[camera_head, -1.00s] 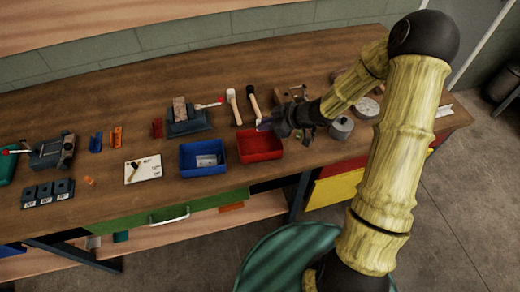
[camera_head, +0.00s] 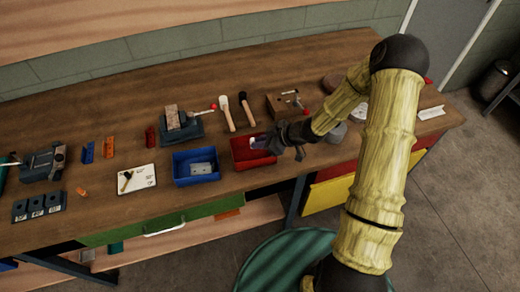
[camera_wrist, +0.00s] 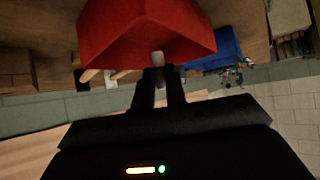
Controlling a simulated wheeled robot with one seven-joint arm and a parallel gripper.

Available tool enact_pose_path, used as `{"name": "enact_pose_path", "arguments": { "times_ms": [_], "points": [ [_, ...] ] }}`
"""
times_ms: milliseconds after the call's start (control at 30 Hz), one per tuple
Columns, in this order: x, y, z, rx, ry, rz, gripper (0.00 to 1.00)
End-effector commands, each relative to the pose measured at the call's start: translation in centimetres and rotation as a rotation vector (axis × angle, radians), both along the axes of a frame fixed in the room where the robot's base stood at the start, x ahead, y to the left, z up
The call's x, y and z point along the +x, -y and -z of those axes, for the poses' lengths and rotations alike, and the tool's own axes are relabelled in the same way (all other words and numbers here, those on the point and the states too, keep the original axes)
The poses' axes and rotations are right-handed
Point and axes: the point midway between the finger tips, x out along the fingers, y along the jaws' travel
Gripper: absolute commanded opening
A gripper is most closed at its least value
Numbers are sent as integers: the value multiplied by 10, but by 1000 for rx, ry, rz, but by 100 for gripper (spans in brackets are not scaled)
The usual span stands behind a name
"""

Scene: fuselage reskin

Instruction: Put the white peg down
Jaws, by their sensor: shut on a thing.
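My gripper (camera_head: 273,140) is shut on the white peg (camera_head: 258,143) and holds it over the right part of the red bin (camera_head: 251,165). In the wrist view, the pale end of the peg (camera_wrist: 158,57) shows between the fingertips of my gripper (camera_wrist: 160,73), with the red bin (camera_wrist: 140,25) behind it. The fingers hide the rest of the peg. I cannot tell whether the peg touches the bin.
A blue bin (camera_head: 196,180) with a grey plate in it stands left of the red bin. Two hammers (camera_head: 248,108) lie behind the red bin. A wooden block fixture (camera_head: 285,103) and a grey cylinder (camera_head: 337,132) are at the right.

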Motion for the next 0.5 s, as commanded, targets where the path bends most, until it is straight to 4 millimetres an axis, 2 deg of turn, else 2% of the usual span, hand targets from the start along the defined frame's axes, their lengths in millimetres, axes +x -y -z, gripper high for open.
{"name": "enact_pose_path", "arguments": {
  "times_ms": [267,500],
  "points": [
    [0,0,2,0,0,0,0],
    [0,-1,32,1,-3,0,0]
  ]
}}
